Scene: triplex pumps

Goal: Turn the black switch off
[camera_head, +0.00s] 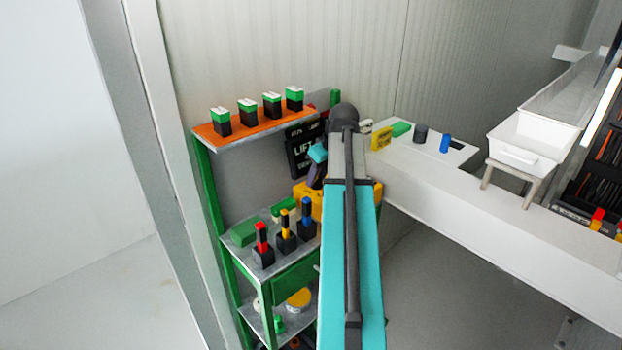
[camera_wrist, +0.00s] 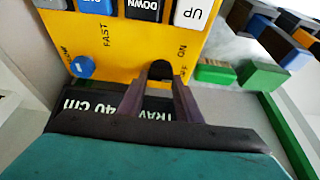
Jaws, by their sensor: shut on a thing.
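The yellow control box (camera_head: 307,200) sits on the green shelf unit, partly behind my arm. In the wrist view its yellow face (camera_wrist: 140,40) fills the upper middle. The black switch (camera_wrist: 162,69) is a small dark knob near that face's lower right, by the printed "ON" and another small label that is hard to read. My gripper (camera_wrist: 163,80) is shut on the black switch, one purple finger on each side. In the head view my gripper (camera_head: 315,178) reaches down to the box; the switch is hidden there.
A black LIFT sign (camera_head: 304,150) stands close behind. Levers with red, yellow and blue handles (camera_head: 285,235) stand in front. Green blocks (camera_wrist: 262,77) lie right.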

